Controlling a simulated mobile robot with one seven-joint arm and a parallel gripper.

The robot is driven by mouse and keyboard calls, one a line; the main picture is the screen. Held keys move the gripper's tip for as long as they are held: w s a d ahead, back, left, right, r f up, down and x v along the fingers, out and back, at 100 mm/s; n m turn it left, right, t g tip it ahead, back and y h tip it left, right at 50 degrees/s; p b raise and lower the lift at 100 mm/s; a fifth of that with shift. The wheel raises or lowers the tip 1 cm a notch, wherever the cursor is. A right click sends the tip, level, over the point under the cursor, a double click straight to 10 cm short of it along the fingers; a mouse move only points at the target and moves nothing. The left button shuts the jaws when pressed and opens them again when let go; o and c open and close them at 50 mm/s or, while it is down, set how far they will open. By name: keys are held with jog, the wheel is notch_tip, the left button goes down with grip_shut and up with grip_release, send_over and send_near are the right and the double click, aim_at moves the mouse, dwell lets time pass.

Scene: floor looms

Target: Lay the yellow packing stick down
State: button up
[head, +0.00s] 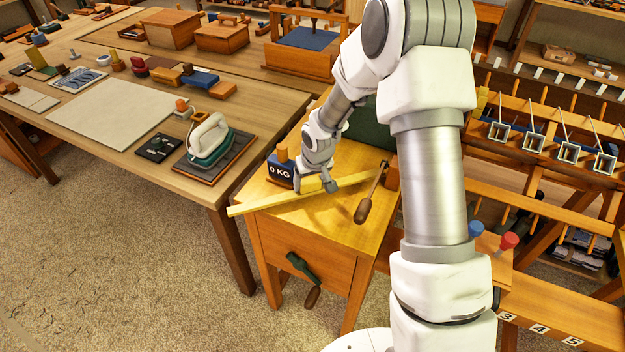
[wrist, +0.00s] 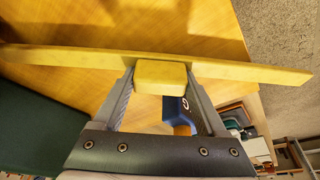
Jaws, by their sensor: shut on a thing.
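The yellow packing stick (head: 262,201) is a long bar lying across the small wooden table, its left end jutting past the table's edge. In the wrist view the stick (wrist: 75,57) spans almost the whole width, with a yellow block (wrist: 160,74) at its middle. My gripper (head: 314,188) is shut on the stick at that block, with one finger on each side in the wrist view (wrist: 160,80). The stick is over or on the tabletop (head: 345,158); I cannot tell whether it touches.
A blue weight marked 0 KG (head: 280,173) stands close behind the stick. The big worktable (head: 110,112) with an iron (head: 208,140) is at left. Carpet in front is clear.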

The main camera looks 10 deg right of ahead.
jog(key=shift+w+d, duration=0.6)
jog(key=shift+w, duration=0.15)
jog(key=shift+s+a+f, duration=0.15)
jog(key=shift+s+f, duration=0.05)
jog(key=shift+f, duration=0.55)
jog(key=shift+f, duration=0.2)
jog(key=o, duration=1.3)
jog(key=shift+o, duration=0.2)
jog(key=shift+r, duration=0.1)
